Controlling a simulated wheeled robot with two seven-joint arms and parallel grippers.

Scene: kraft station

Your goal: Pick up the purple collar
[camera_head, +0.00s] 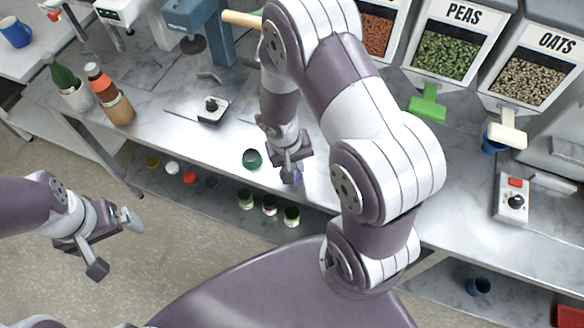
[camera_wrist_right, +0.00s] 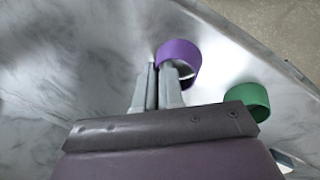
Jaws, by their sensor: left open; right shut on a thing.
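The purple collar (camera_wrist_right: 181,52) is a short open ring, seen in the right wrist view at the tips of my right gripper (camera_wrist_right: 160,72). The fingers are close together with the collar's wall between them. In the head view my right gripper (camera_head: 291,172) is low over the front of the counter, and only a sliver of purple shows beside its fingertips. I cannot tell whether the collar still touches the counter. My left gripper (camera_head: 119,245) is open and empty over the floor, left of the counter.
A green collar (camera_wrist_right: 247,99) stands right of the purple one; it also shows in the head view (camera_head: 252,159). Several jars (camera_head: 268,205) sit on the lower shelf. A grey device (camera_head: 210,108) and two bottles (camera_head: 108,95) stand left on the counter. Dispensers (camera_head: 447,50) line the back right.

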